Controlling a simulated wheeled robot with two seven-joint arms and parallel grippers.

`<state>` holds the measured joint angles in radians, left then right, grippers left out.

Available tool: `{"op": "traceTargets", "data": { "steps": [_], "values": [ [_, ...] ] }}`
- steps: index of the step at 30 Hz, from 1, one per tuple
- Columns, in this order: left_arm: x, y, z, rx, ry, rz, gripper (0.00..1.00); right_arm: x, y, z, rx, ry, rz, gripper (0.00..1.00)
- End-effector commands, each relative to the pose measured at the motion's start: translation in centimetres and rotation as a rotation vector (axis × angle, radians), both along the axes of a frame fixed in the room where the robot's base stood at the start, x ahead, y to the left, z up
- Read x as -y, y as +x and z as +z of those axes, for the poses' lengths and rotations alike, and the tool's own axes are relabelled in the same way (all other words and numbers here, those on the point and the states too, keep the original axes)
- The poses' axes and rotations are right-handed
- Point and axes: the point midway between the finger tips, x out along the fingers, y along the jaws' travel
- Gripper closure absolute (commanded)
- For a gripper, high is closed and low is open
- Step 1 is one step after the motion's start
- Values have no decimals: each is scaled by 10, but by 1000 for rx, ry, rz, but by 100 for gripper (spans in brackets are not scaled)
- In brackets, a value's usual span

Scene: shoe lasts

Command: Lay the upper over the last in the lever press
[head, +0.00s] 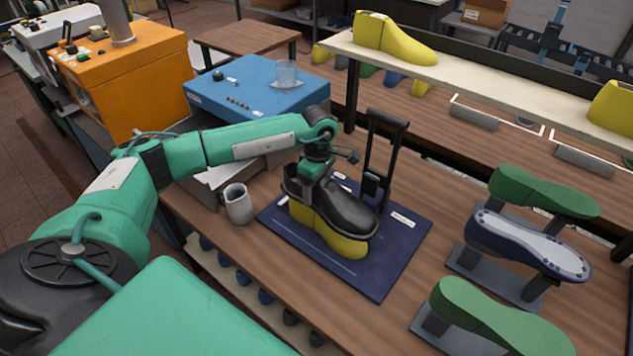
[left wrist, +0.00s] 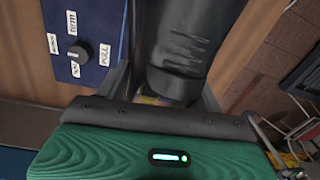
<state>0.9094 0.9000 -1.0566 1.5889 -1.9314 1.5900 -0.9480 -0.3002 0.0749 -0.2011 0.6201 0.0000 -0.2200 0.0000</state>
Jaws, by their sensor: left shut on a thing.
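The black leather upper (head: 338,208) sits over the yellow last (head: 338,240) on the dark blue mat of the lever press (head: 400,262). The last's yellow sole side shows below the upper. My left gripper (head: 312,185) is shut on the upper near its heel end, from above. In the left wrist view the upper (left wrist: 185,45) fills the middle, between the fingers, with a sliver of yellow under it. The press's black lever frame (head: 384,160) stands upright just behind the upper. Whether the upper is fully seated on the last cannot be told. My right gripper is not in view.
A grey mug (head: 238,203) stands left of the mat. Green lasts (head: 540,190) and a grey-topped one (head: 525,245) rest on stands at the right. A blue box (head: 255,90) with a glass lies behind my arm. Bare bench lies right of the mat.

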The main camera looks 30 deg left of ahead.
Motion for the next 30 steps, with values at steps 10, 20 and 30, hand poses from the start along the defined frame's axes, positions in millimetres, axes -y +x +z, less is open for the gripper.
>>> {"op": "traceTargets", "data": {
  "steps": [10, 20, 30],
  "values": [
    [0, 0, -16, 1, 0, 0, 57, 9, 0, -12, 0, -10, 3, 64],
    [0, 0, -39, 3, 0, 0, 57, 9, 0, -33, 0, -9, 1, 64],
    [0, 0, -62, 4, 0, -1, 57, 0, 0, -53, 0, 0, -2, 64]
  ]
}}
